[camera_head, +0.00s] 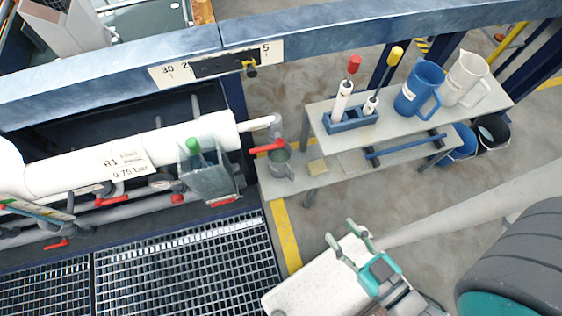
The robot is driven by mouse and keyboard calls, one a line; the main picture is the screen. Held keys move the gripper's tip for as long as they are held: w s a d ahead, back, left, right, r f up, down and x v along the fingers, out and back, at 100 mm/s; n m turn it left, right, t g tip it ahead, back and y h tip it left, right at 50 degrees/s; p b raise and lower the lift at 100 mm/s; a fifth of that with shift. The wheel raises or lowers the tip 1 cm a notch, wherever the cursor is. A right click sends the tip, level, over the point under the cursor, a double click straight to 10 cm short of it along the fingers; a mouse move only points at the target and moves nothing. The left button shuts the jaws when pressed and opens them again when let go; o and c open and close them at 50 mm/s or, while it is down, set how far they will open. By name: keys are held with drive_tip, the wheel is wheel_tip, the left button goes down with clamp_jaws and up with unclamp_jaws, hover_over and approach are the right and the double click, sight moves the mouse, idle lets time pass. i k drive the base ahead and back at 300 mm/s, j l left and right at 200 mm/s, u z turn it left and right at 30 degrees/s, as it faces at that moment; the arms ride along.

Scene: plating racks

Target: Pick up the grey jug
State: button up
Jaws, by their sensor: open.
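A small grey jug (281,166) stands on the low end of the grey bench, under the end of the white pipe and beside a red lever. Its open top faces up and a handle shows at its right. My gripper (343,236), with green fingers, is at the lower middle. It is open and empty, with its fingers apart. It is well below and to the right of the jug in the picture and does not touch it.
The bench (390,129) holds a blue jug (417,88), a cream jug (465,79) and a blue holder (352,120) with red-topped and yellow-topped tools. Buckets (491,132) stand at right. A blue beam (300,32) crosses above. Left are the white pipe (80,168) and floor grating (185,270).

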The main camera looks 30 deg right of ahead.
sight(279, 160)
drive_tip(key=l+z, duration=0.45)
drive_tip(key=l, duration=0.7)
drive_tip(key=l+u, duration=0.25)
drive_tip(key=l, duration=0.7)
drive_tip(key=l+u, duration=0.2)
drive_tip(key=u, duration=0.15)
drive_tip(key=k+l+u, duration=0.1)
drive_tip(key=u, duration=0.25)
drive_tip(key=k+l+u, duration=0.1)
drive_tip(key=l+u, duration=0.25)
drive_tip(key=i+j+u, duration=0.3)
drive_tip(key=i+j, duration=0.15)
drive_tip(key=i, duration=0.25)
